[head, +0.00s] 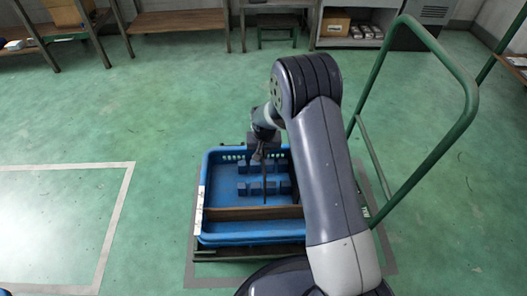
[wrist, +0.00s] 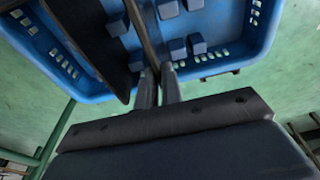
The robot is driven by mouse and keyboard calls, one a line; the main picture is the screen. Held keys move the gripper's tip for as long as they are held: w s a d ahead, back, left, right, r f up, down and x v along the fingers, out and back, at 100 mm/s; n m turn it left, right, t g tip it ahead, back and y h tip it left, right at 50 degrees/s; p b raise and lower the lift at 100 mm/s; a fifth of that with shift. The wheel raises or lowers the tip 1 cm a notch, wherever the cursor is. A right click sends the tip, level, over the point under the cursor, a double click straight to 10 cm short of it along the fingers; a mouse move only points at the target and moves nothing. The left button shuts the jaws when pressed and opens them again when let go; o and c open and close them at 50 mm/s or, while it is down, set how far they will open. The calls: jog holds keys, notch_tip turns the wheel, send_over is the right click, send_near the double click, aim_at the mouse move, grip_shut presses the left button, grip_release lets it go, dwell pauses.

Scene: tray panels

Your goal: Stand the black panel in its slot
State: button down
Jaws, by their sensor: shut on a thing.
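My gripper (head: 264,153) is above the back half of the blue tray (head: 199,205), pointing down. Its fingers also show in the wrist view (wrist: 157,78). They are shut on the black panel (head: 265,183), a thin dark plate seen nearly edge-on. In the wrist view the panel (wrist: 144,30) runs away from the fingertips between blue blocks (wrist: 195,43) on both sides. The blocks in the head view (head: 243,188) stand in rows and form slots. The panel looks upright. I cannot tell whether its lower edge touches the tray floor.
A brown board (head: 250,213) crosses the tray's front part, parallel to its front wall. In the wrist view a wide dark board (wrist: 88,45) is beside the blocks. A green handle (head: 474,95) rises on the right. Open floor lies left.

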jog(key=shift+f+b, duration=1.4)
jog(key=shift+f, duration=0.7)
jog(key=shift+f, duration=0.1)
jog(key=shift+f+b, duration=1.6)
jog(key=shift+f, duration=0.45)
jog(key=c, duration=1.5)
grip_release()
jog(key=r+p, duration=0.1)
jog(key=r, duration=0.2)
jog(key=s+r+p, duration=0.1)
jog(key=r, duration=0.3)
jog(key=s+r+p, duration=0.1)
jog(key=r+p, duration=0.1)
jog(key=r, duration=0.1)
jog(key=shift+r, duration=0.35)
